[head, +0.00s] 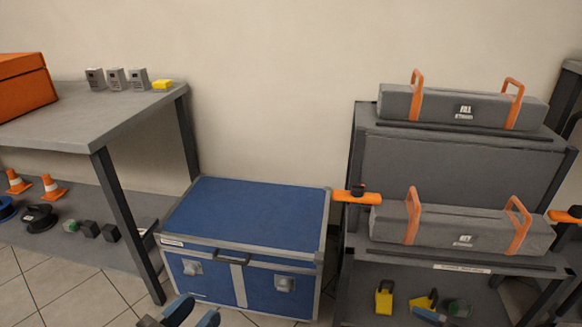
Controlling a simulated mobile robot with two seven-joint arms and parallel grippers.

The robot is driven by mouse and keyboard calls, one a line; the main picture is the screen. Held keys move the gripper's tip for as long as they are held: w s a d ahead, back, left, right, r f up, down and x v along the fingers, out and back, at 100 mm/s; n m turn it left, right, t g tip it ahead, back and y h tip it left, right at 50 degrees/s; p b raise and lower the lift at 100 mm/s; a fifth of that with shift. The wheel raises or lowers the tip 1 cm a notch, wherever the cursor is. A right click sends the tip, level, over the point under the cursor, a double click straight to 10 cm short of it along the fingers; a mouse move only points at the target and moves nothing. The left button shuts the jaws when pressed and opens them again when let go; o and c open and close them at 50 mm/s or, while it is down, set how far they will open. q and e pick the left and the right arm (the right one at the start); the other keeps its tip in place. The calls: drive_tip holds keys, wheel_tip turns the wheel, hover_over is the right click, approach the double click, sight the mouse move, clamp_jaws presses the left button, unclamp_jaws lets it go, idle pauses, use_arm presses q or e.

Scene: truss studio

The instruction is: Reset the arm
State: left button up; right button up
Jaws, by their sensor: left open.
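My left gripper (192,316) comes in at the bottom edge, in front of the blue case. Its two blue-grey fingers stand apart with nothing between them. Most of the left arm is cut off by the lower edge.
A blue case (260,215) with metal edges stands on the tiled floor. At left is a grey table (60,125) with an orange box (24,88) and small grey devices. At right, a dark rack (460,165) holds two long grey cases with orange handles.

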drive_tip(key=w+a+r+m+t, duration=0.35)
drive_tip(key=a+r+m, duration=0.3)
drive_tip(key=a, duration=0.25)
use_arm(q)
wheel_tip(320, 180, up, 11)
drive_tip(key=s+n+t+p, duration=0.2)
drive_tip(key=n+t+p, duration=0.1)
drive_tip(key=p, duration=0.9)
use_arm(e)
drive_tip(key=s+r+m+t, duration=0.3)
drive_tip(key=r+m, duration=0.1)
drive_tip(key=r, duration=0.7)
use_arm(q)
drive_tip(key=s+a+r+g+y+p, duration=0.4)
drive_tip(key=a+g+y+p, duration=0.2)
drive_tip(key=p, duration=2.9)
drive_tip(key=shift+a+g, duration=0.6)
drive_tip(key=shift+a, duration=0.15)
use_arm(e)
drive_tip(key=s+d+r+g+h, duration=0.3)
drive_tip(key=d+r+g+h, duration=0.1)
drive_tip(key=d+g+h, duration=0.1)
drive_tip(key=shift+s+d+g, duration=0.4)
drive_tip(key=shift+d+g, duration=0.35)
drive_tip(key=shift+d, duration=0.45)
